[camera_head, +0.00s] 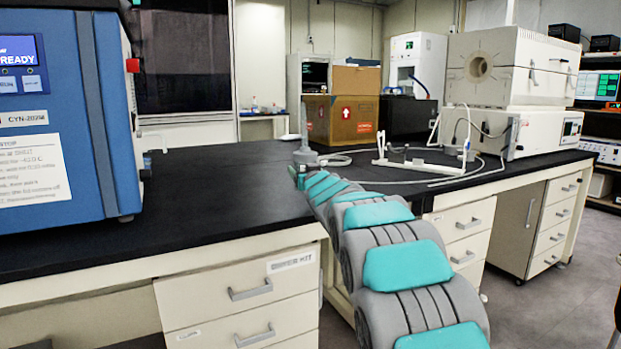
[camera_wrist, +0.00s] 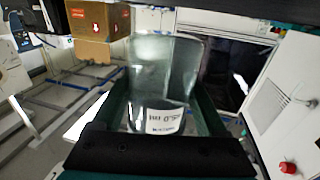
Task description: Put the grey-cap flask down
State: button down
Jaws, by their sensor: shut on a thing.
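The flask (camera_wrist: 165,70) is a clear glass vessel in the middle of the wrist view. A white label (camera_wrist: 163,121) with dark print that reads upside down is on its lower part in the picture. My gripper (camera_wrist: 163,98) has dark green fingers on both sides of the flask and is shut on it. I cannot make out the grey cap in the wrist view. In the head view my arm reaches away over the black bench, and its far end is small. I cannot tell there whether the flask touches the bench.
The black bench top (camera_head: 220,190) is clear between the blue machine (camera_head: 60,110) at left and my arm. A white stand (camera_head: 420,163) with hoses lies right of my arm's far end. A cardboard box (camera_head: 342,120) and a furnace (camera_head: 510,68) stand behind.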

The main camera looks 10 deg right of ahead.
jog(key=shift+w+d, duration=0.35)
jog(key=shift+d, duration=0.4)
jog(key=f, duration=0.3)
jog(key=shift+w+d, duration=0.1)
jog(key=shift+d, duration=0.25)
jog(key=shift+a+f, duration=0.1)
jog(key=shift+f, duration=0.4)
jog(key=shift+r, duration=0.1)
grip_release()
jog(key=shift+s+r+b, duration=0.1)
jog(key=shift+s+b, duration=0.2)
jog(key=shift+s, duration=0.2)
jog(key=s+d, duration=0.1)
jog(key=s, duration=1)
jog(key=shift+f+b, duration=0.2)
jog(key=shift+b, duration=0.25)
